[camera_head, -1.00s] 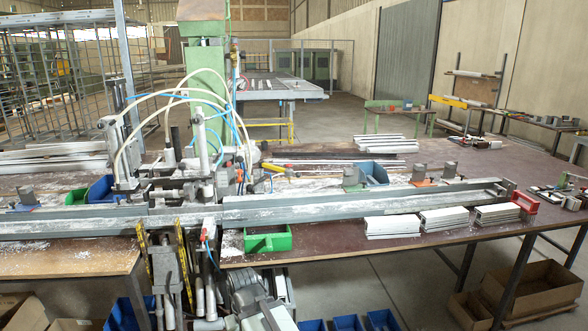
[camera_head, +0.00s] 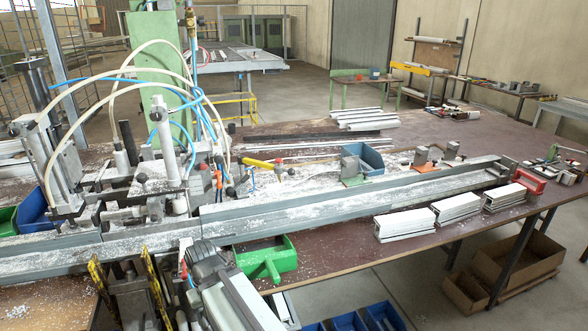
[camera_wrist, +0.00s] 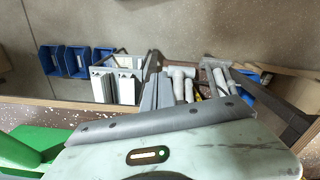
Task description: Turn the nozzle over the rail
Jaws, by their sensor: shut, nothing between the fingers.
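The rail (camera_head: 310,205) is a long grey profile running across the bench, dusted with white swarf. The clamp machine (camera_head: 160,165) stands over its left part. Blue and cream hoses (camera_head: 190,100) loop down to it. Small orange-red fittings (camera_head: 217,178) sit beside the hoses behind the rail; I cannot tell which part is the nozzle. My arm rises at the bottom centre in front of the rail, left of the green bin.
A green bin (camera_head: 285,255) stands at the bench's front edge beside my arm. White profile blocks (camera_head: 405,224) lie to the right. A blue bin (camera_head: 368,160) and metal blocks stand behind the rail. Blue bins (camera_wrist: 52,61) sit on the floor below.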

